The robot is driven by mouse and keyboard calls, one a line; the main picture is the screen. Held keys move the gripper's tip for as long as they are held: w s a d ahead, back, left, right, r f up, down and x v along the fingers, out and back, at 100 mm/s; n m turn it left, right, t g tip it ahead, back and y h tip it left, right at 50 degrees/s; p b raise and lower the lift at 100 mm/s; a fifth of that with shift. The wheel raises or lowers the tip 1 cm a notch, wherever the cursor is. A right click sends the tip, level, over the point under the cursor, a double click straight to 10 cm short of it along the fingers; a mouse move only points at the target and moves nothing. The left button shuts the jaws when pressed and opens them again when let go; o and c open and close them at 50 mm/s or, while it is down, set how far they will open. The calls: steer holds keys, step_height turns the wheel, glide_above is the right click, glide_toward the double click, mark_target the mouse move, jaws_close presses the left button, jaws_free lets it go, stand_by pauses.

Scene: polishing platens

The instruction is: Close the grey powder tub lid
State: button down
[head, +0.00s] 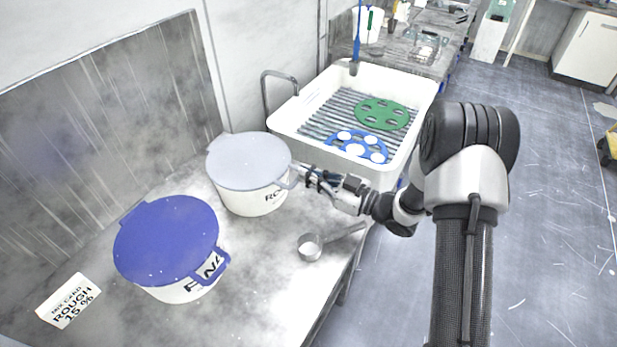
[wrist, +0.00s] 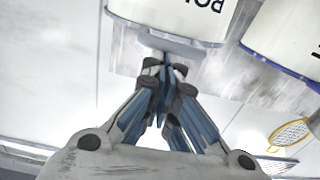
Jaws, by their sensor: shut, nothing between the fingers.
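The grey powder tub (head: 255,200) is a white round pot with black lettering on the bench. Its grey lid (head: 248,160) lies over the top and looks level; whether it is fully pressed down cannot be told. A grey tab sticks out at its right front edge. My gripper (head: 304,173) is at the tub's right side, close to that tab, with its fingers shut and empty. In the wrist view the tub (wrist: 175,14) appears upside down, its grey edge (wrist: 185,47) just beyond my fingertips (wrist: 161,60). Contact cannot be told.
A white tub with a blue lid (head: 167,238) stands front left, beside a mix card (head: 68,301). A metal scoop (head: 311,246) lies near the bench's front edge. A white sink tray (head: 282,117) with green and blue discs stands behind my gripper.

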steer(key=shift+s+f+h, duration=0.2)
steer(key=shift+f, duration=0.45)
steer(key=shift+s+f+h, duration=0.2)
steer(key=shift+f, duration=0.45)
steer(key=w+d+r+m+t+h, duration=0.1)
steer(key=w+d+r+t+h, duration=0.1)
steer(key=r, duration=0.6)
steer(key=w+d+r+m+t+h, duration=0.1)
steer(key=w+d+r+h, duration=0.15)
steer(key=r, duration=0.65)
steer(key=s+d+r+m+h, duration=0.3)
steer(key=s+d+h, duration=0.1)
steer(key=d+h, duration=0.15)
steer(key=s+d+r+m+h, duration=0.3)
steer(key=s+d+h, duration=0.1)
steer(key=d+h, duration=0.15)
steer(key=s+f+m+g, duration=0.2)
steer(key=s+g, duration=0.1)
steer(key=s, duration=1.1)
steer(key=s+a+f+m+g, duration=0.1)
steer(key=s+f+m+g, duration=0.1)
steer(key=s, duration=1.2)
steer(key=f+g, duration=0.1)
steer(key=g, duration=0.1)
steer(key=shift+a+f+g, duration=0.2)
steer(key=shift+g, duration=0.1)
